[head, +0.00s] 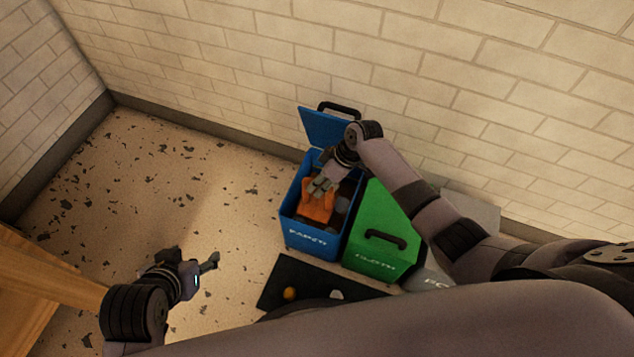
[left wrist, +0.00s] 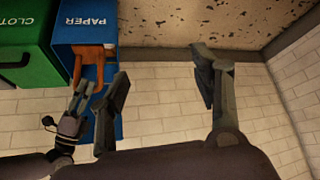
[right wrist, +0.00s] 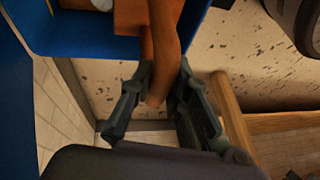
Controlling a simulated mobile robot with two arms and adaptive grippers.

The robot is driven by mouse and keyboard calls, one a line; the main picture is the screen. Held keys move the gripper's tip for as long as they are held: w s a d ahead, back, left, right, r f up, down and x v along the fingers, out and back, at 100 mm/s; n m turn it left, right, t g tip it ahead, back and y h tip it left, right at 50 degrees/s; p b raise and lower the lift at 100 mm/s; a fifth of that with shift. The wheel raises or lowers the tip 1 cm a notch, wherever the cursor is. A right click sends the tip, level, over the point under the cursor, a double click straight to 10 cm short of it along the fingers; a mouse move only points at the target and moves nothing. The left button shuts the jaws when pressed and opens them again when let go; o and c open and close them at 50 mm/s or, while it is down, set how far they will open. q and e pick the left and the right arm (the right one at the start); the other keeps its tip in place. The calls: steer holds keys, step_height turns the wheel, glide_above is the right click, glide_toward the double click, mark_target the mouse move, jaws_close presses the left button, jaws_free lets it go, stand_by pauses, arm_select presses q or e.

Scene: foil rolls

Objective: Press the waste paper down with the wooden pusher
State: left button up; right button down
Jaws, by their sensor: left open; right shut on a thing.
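The wooden pusher (head: 317,210), orange-brown, stands in the open blue paper bin (head: 308,240). My right gripper (head: 321,186) is shut on its upper part. The right wrist view shows the pusher's handle (right wrist: 162,45) between the fingers, with its block over the bin. The left wrist view also shows the pusher (left wrist: 90,54) at the bin mouth. Waste paper (head: 343,200) appears as dark lumps beside the pusher inside the bin; I cannot tell whether the pusher touches it. My left gripper (head: 212,260) is open and empty, over the floor left of the bin.
The bin's blue lid (head: 330,128) is raised against the brick wall. A closed green cloth bin (head: 375,222) stands to its right, then a grey bin (head: 478,208). A black mat (head: 275,290) in front holds a small orange thing (head: 290,293). Floor to the left is clear.

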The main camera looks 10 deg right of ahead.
arm_select(q)
steer(key=shift+s+a+g+p, duration=0.85)
steer(key=shift+s+g+p, duration=0.6)
steer(key=shift+s, duration=1.45)
arm_select(e)
steer(key=shift+r, duration=1.5)
steer(key=shift+r+p, duration=0.65)
steer(key=shift+r, duration=0.1)
steer(key=shift+r+p, duration=1.25)
steer(key=shift+p, duration=0.05)
arm_select(q)
step_height(320, 180, down, 18)
steer(key=g+p, duration=0.1)
steer(key=shift+s+d+f+y, duration=0.15)
steer(key=shift+s+f+y, duration=0.1)
steer(key=shift+s+y, duration=0.15)
arm_select(e)
steer(key=shift+r, duration=0.75)
arm_select(q)
steer(key=shift+g, duration=0.25)
arm_select(e)
steer(key=shift+w, duration=0.1)
